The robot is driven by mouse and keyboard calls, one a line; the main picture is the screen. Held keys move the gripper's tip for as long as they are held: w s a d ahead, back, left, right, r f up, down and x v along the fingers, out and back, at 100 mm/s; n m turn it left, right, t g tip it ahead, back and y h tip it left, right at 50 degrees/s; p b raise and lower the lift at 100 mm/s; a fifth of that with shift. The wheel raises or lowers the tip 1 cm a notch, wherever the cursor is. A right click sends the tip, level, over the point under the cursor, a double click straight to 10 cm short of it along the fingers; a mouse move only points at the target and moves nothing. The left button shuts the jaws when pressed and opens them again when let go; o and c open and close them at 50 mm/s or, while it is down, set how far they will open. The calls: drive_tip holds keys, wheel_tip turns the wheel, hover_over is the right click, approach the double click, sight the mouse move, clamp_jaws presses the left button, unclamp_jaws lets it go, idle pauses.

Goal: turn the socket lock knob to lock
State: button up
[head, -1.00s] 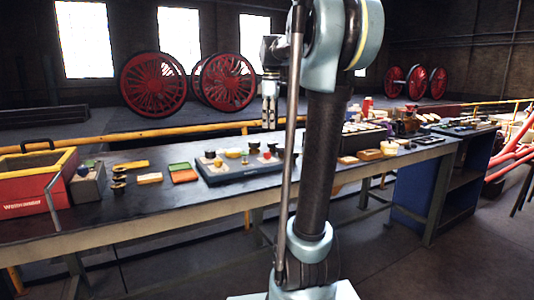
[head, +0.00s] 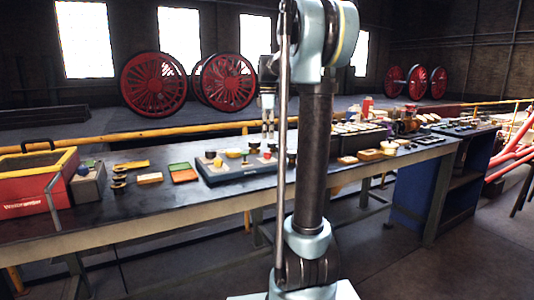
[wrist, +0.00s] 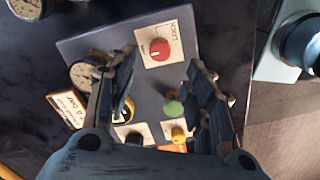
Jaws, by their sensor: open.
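A red round knob (wrist: 159,49) sits on a cream plate with lettering that looks like "LOCK", on a dark control panel (wrist: 215,50). In the head view the panel (head: 225,180) lies on the long workbench, with the small red knob (head: 267,156) near its right part. My gripper (wrist: 162,62) is open and empty, pointing down over the panel. In the wrist view its fingertips lie either side of the red knob, with no contact visible. In the head view my gripper (head: 268,135) hangs above the panel. The knob's exact turn angle is hard to read.
Close by on the panel are a green knob (wrist: 174,109), a yellow knob (wrist: 179,134) and a black knob (wrist: 134,138). A gauge (wrist: 84,73) is beside the left finger. A red toolbox (head: 35,190) stands at the bench's left end. Bare bench (head: 130,210) lies in front.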

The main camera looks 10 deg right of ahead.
sight(267, 156)
wheel_tip(267, 156, down, 9)
drive_tip(key=shift+r, duration=0.1)
idle(0.3)
drive_tip(key=shift+a, duration=0.1)
drive_tip(key=c, duration=1.1)
